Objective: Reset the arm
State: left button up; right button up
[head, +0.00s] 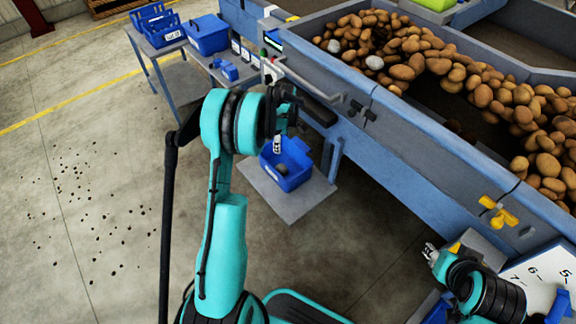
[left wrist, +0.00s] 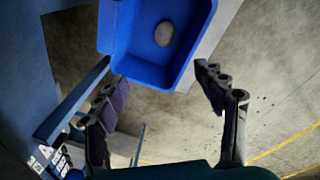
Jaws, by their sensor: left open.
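My left arm rises in the middle of the head view, and its gripper (head: 278,143) points down above a blue bin (head: 303,170) on the floor-level grey platform. The left wrist view shows that gripper (left wrist: 160,78) with its two dark fingers spread apart and nothing between them. The blue bin (left wrist: 190,70) lies beyond the fingertips, with one roundish grey stone (left wrist: 164,33) inside. My right arm shows at the lower right of the head view, its gripper (head: 431,254) small and partly hidden, close to the grader's side.
The blue-grey grader (head: 400,130) fills the right, its bed holding many potatoes (head: 405,55) and pale stones (head: 374,62). A yellow valve-like handle (head: 497,213) sticks out from its side. Blue bins (head: 207,35) stand on a side table. The left floor is open, with scattered dark clods (head: 90,215).

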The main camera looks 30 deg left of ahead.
pick_arm(q)
jog(key=shift+s+d+r, duration=0.1)
jog(key=shift+r, duration=0.8)
jog(key=shift+s+d+r, duration=0.1)
jog(key=shift+r, duration=0.75)
jog(key=s+d+r+m+t, duration=0.3)
jog(key=s+d+r+m, duration=0.7)
jog(key=r, duration=0.5)
jog(key=s+d+m+t, duration=0.1)
jog(key=s+d+m, duration=0.4)
jog(key=s, duration=0.3)
jog(key=s+d+m+t+h, duration=0.1)
jog(key=s+d+m, duration=0.3)
jog(key=s, duration=0.5)
jog(key=shift+d+r+m+t, duration=0.15)
jog(key=shift+d+m+t, duration=0.25)
